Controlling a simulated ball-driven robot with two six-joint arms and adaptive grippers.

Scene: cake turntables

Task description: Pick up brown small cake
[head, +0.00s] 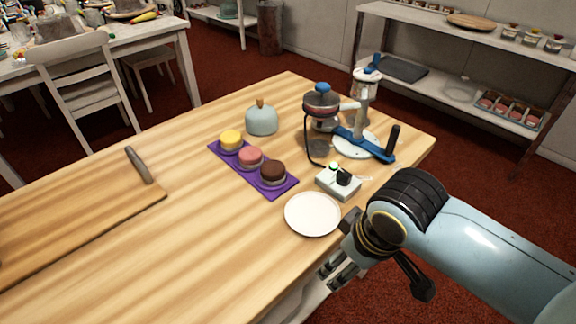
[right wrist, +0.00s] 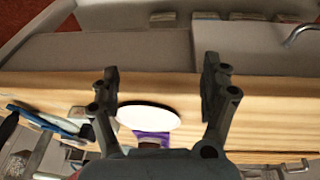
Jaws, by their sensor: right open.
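The brown small cake (head: 273,171) sits at the near right end of a purple mat (head: 288,187), beside a pink cake (head: 250,156) and a yellow cake (head: 231,140). My right gripper (head: 338,274) is at the table's near right edge, apart from the cakes. It is open and empty, and its two spread fingers show in the right wrist view (right wrist: 161,70). My left gripper is not in view.
A white plate (head: 313,214) lies between the mat and my right gripper. A small white box (head: 338,184) with black and green parts and a blue-handled device (head: 355,142) stand behind it. A cutting board (head: 75,218) lies at left. The table's near middle is clear.

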